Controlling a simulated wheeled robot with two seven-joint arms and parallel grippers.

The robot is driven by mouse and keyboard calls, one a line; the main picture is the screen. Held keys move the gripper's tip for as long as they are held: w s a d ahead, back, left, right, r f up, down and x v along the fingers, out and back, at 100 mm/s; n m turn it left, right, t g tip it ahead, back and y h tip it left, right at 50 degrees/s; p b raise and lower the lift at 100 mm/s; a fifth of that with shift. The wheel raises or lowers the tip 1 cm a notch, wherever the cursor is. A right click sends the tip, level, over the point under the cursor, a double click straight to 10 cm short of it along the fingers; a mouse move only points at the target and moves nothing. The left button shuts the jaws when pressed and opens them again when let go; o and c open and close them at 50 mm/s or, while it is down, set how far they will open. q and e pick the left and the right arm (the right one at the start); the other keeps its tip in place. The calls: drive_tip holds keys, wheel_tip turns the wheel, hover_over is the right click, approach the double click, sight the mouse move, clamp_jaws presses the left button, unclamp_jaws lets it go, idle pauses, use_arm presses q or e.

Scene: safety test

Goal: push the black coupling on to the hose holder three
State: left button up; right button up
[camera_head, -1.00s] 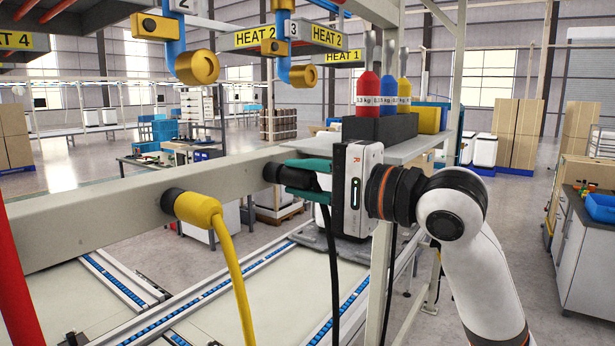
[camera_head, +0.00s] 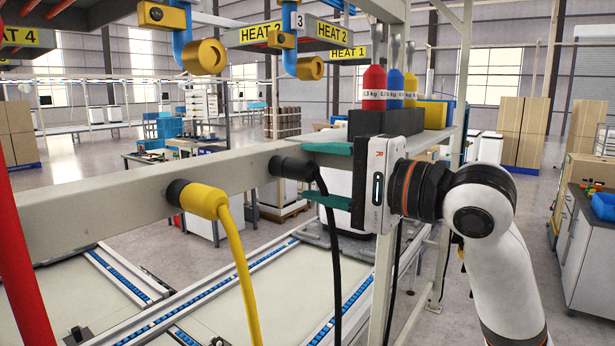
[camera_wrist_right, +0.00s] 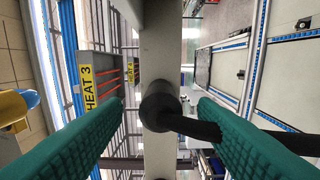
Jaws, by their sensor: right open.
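The black coupling (camera_head: 295,168) sits against the front face of the grey beam, its black hose (camera_head: 333,250) hanging down. A holder behind it is hidden by the coupling. My right gripper (camera_head: 305,172) is open, its green fingers above and below the coupling with gaps. In the right wrist view the coupling (camera_wrist_right: 158,108) lies between the open fingers of my right gripper (camera_wrist_right: 160,103), apart from both, with its end at the beam. A plate marked 3 (camera_head: 299,20) is on a blue pipe with a brass fitting (camera_head: 310,68) above. My left gripper is not in view.
The grey beam (camera_head: 110,210) runs across the view. A yellow coupling (camera_head: 205,200) with a yellow hose is on it to the left. Red, blue and yellow weighted bottles (camera_head: 374,90) stand on a shelf behind my gripper. A red post is at the far left.

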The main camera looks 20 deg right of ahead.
drive_tip(key=b+v, duration=0.2)
drive_tip(key=v, duration=0.7)
drive_tip(key=shift+s+d+b, duration=0.2)
drive_tip(key=shift+b, duration=0.2)
